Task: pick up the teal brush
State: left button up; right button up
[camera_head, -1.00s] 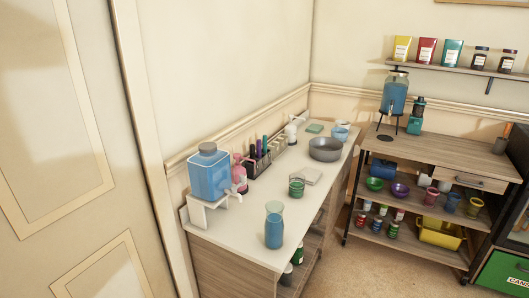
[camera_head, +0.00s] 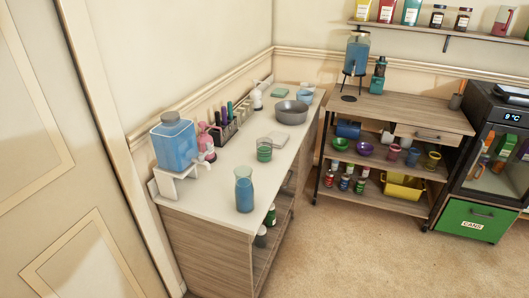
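A dark rack (camera_head: 232,129) stands on the white counter along the left wall. Several slim upright items in dark, purple and green-teal tones stand in it. One of them, a green-teal item (camera_head: 230,109), may be the teal brush, but it is too small to tell its shape. Neither of my grippers is in view.
A wooden shelf cart (camera_head: 420,112) stands right. The carpet (camera_head: 350,250) is clear.

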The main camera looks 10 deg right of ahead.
aim_at(230, 107)
jog(key=i+l+u, duration=0.1)
jog(key=u, duration=1.05)
jog(key=i+l+u, duration=0.1)
jog(key=l+u, duration=0.3)
jog(key=l, duration=0.2)
jog(key=l+u, duration=0.45)
jog(key=l, duration=0.15)
jog(key=k+l+u, duration=0.1)
jog(key=l+u, duration=0.3)
jog(key=l, duration=0.2)
jog(key=k+l+u, duration=0.2)
jog(key=l+u, duration=0.25)
jog(key=l, duration=0.1)
